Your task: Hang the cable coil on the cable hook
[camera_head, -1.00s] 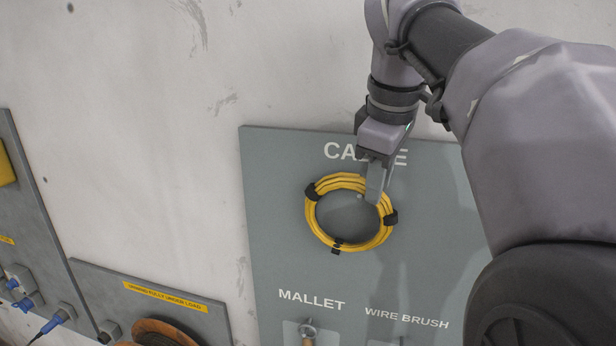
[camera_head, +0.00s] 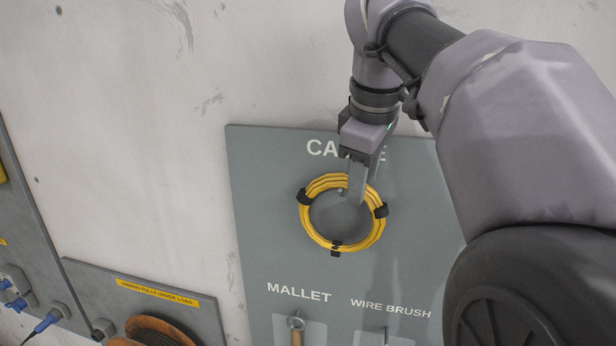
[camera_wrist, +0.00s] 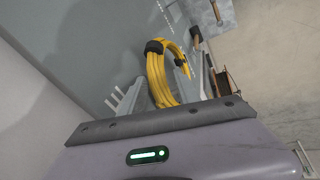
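The yellow cable coil (camera_head: 311,232), bound with black ties, is upright in front of the grey board under the partly covered CABLE label. My gripper (camera_head: 357,188) is at the top of the coil, with a finger reaching down across the ring into its opening. In the wrist view the coil (camera_wrist: 156,75) passes between my fingers (camera_wrist: 170,95), with gaps visible beside it, so the gripper looks open around the strands. The cable hook cannot be clearly made out. My gripper and the coil cover the place where they meet, so I cannot tell what bears the coil.
Below the coil, a mallet (camera_head: 296,338) hangs under its label, and a WIRE BRUSH label is to its right. A cable reel (camera_head: 155,331) and a panel with blue connectors (camera_head: 18,304) are at lower left.

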